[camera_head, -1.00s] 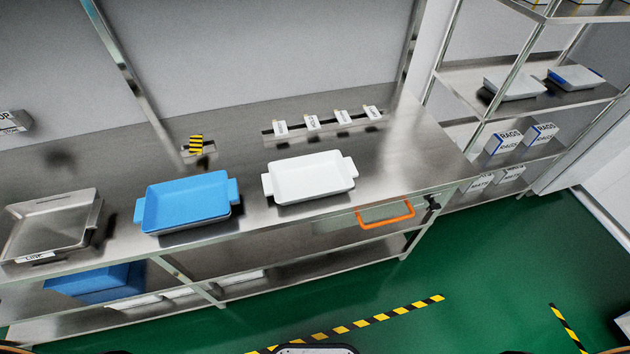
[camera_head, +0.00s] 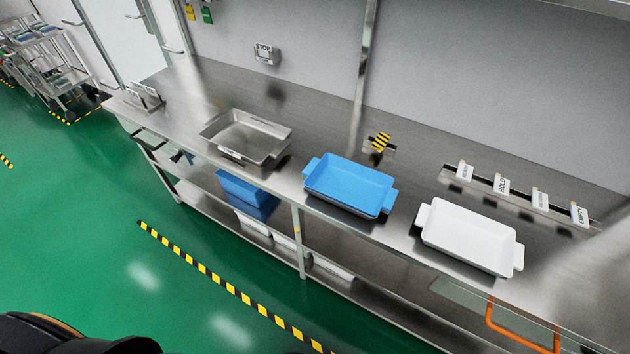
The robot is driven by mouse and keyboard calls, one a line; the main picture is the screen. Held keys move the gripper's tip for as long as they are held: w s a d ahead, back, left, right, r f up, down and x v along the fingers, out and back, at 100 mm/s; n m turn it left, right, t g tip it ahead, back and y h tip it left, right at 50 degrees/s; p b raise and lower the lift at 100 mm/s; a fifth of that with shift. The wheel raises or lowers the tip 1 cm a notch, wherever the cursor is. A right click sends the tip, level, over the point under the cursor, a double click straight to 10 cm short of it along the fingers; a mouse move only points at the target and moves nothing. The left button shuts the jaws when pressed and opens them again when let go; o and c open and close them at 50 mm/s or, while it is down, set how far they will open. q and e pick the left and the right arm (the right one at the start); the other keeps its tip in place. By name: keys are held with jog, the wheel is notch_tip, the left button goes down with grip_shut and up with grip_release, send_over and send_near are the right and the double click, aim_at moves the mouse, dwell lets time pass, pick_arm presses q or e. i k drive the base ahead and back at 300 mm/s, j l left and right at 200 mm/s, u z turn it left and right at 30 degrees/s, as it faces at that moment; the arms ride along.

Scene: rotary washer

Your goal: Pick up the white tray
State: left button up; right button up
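The white tray (camera_head: 468,238) sits on the steel bench at the right, near its front edge. It is shallow, with a tab handle at each short end, and looks empty. Neither gripper shows in the head view. A dark, rounded part of my own body shows at the bottom left corner. Nothing touches the tray.
A blue tray (camera_head: 350,186) stands left of the white one, and a steel tray (camera_head: 245,138) further left. Tag holders (camera_head: 502,184) stand behind the white tray. An orange handle (camera_head: 520,335) juts out below the bench front. Green floor (camera_head: 130,270) in front is clear.

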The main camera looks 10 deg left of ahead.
aim_at(490, 246)
jog(key=z, duration=1.2)
